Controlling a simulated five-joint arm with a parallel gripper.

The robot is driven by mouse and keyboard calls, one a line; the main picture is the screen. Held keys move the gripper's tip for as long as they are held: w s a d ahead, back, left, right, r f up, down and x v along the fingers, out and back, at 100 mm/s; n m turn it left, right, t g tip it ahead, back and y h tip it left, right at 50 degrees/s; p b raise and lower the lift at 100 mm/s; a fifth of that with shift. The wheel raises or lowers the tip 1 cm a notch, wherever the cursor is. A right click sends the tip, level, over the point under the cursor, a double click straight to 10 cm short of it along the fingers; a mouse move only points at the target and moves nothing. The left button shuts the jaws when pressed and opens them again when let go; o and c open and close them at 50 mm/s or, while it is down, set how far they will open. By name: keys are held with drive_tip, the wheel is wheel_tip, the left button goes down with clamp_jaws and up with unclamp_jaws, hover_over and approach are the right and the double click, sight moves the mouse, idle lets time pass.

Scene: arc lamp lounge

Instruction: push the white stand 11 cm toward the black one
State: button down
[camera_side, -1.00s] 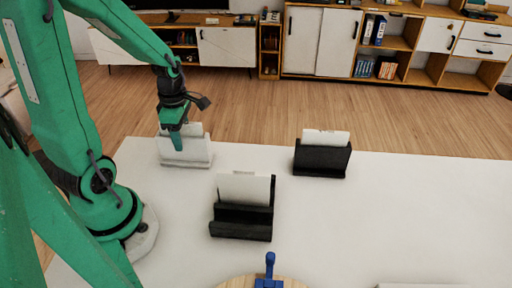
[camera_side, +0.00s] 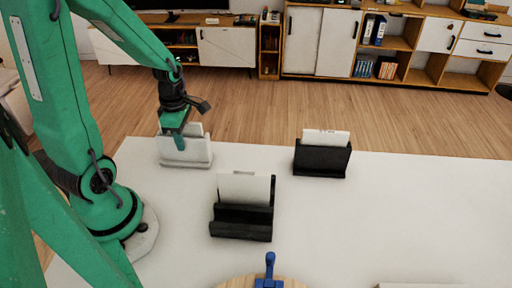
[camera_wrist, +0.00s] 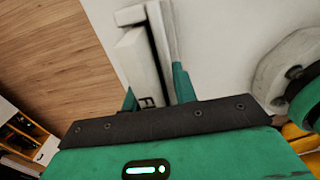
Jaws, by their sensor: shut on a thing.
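The white stand (camera_side: 196,158) stands near the far left edge of the white table with a pale card upright in it. My gripper (camera_side: 181,141) reaches down to it from the left, fingertips at its card slot. In the wrist view the white stand (camera_wrist: 134,60) runs up from the jaws, with one green finger on each side of its upright part; the gripper (camera_wrist: 156,95) is shut on it. Exactly which part is pinched is partly hidden. A black stand (camera_side: 320,162) with a white card stands to the right, near the far edge.
A second black holder (camera_side: 242,222) with a card stands nearer, between and in front of the two stands. A round wooden board (camera_side: 232,283) with a blue handled thing (camera_side: 270,267) is at the front edge. The table right of these is mostly bare.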

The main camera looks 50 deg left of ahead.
drive_tip(key=shift+w+d, duration=0.1)
drive_tip(key=shift+w, duration=0.05)
drive_tip(key=shift+w+d, duration=3.85)
drive_tip(key=c, duration=1)
unclamp_jaws()
drive_tip(key=shift+c, duration=0.2)
drive_tip(key=shift+r, duration=0.1)
wheel_tip(320, 180, up, 8)
